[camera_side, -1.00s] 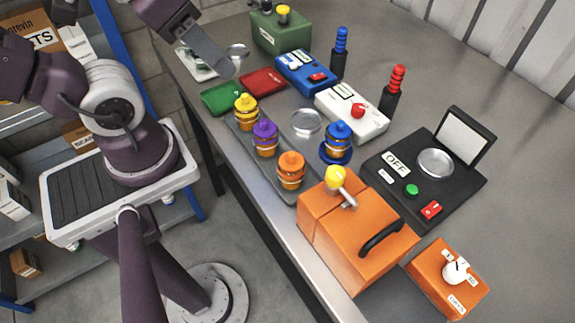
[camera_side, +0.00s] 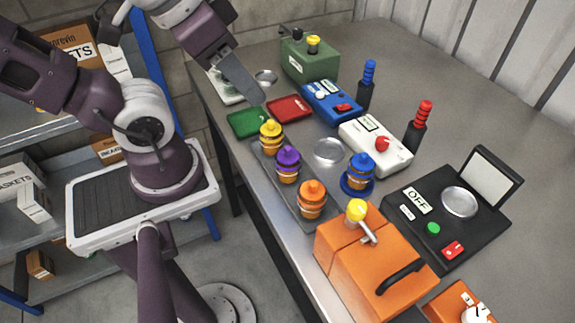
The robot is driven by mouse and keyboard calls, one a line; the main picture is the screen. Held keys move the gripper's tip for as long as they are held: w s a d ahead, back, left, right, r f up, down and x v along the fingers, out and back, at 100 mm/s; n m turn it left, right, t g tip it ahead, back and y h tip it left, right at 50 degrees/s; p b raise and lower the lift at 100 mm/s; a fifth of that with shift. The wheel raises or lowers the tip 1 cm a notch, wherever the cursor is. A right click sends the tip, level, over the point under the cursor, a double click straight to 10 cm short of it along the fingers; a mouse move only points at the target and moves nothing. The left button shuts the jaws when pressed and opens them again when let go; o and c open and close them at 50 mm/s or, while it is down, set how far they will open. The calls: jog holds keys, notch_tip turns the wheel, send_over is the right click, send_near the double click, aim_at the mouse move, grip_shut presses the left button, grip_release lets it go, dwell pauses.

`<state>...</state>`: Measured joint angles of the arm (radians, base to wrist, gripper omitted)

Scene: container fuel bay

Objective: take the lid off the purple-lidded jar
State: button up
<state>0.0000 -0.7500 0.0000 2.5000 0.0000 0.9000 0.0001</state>
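The purple-lidded jar (camera_side: 288,164) stands upright on a long grey tray (camera_side: 262,163), in the middle of a row of three jars. Its purple lid (camera_side: 289,155) is on top of its orange body. A yellow-lidded jar (camera_side: 270,134) stands on one side of it and an orange-lidded jar (camera_side: 312,199) on the other. My gripper (camera_side: 252,94) is above the far end of the table, beyond the yellow-lidded jar and well apart from the purple-lidded one. Its grey fingers show edge-on as one plate, so their opening is hidden. I see nothing held.
A blue-lidded jar (camera_side: 360,172) stands on a blue coaster right of the row. Green (camera_side: 248,123) and red (camera_side: 289,108) trays lie near my gripper. An orange box (camera_side: 361,267) with a handle stands at the front. Blue, white and black devices stand to the right.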

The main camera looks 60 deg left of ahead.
dwell(0.3)
jog(key=o, duration=0.6)
